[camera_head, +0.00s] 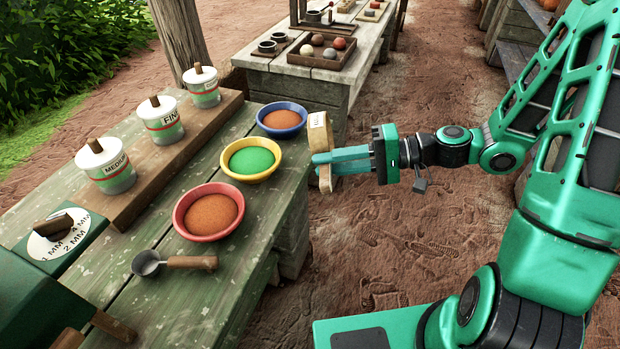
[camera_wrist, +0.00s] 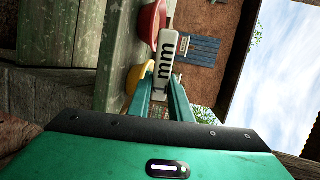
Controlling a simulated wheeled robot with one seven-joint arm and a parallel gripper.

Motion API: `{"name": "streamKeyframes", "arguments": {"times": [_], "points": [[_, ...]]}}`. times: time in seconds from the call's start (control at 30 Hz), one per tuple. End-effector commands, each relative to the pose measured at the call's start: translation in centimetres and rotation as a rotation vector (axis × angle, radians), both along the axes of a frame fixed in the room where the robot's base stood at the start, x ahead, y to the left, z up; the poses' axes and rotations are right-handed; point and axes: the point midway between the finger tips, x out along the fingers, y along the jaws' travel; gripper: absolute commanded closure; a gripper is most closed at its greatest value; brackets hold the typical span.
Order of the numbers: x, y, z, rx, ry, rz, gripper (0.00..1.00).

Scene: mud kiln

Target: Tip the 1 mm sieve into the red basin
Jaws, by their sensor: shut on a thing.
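My gripper (camera_head: 320,163) is shut on the 1 mm sieve (camera_head: 318,132), a pale wooden piece standing on edge between the fingertips. It is held in the air just past the bench's right edge, right of the yellow and blue basins. In the wrist view, the sieve's white "1 mm" face (camera_wrist: 166,62) shows between my green fingers (camera_wrist: 163,88). Its mesh and contents are hidden. The red basin (camera_head: 181,220), with heaped reddish-brown material in it, sits on the bench to the lower left, apart from the sieve. Part of it shows in the wrist view (camera_wrist: 150,22).
A yellow basin (camera_head: 228,172) with green powder and a blue basin (camera_head: 262,119) with orange-brown powder stand behind the red one. A scoop (camera_head: 190,262) lies in front. Lidded jars (camera_head: 160,121) line a raised board. Open dirt ground (camera_head: 390,265) lies right of the bench.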

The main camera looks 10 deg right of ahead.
Motion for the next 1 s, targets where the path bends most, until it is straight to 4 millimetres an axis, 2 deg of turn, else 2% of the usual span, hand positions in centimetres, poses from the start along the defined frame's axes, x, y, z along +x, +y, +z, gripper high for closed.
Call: {"name": "streamKeyframes", "arguments": {"times": [0.47,1.0], "points": [[2.5,-2.2,-0.2,0.003,0.004,-0.127,1.00],[6.6,-5.7,-0.4,0.003,0.000,-0.330,1.00]]}}
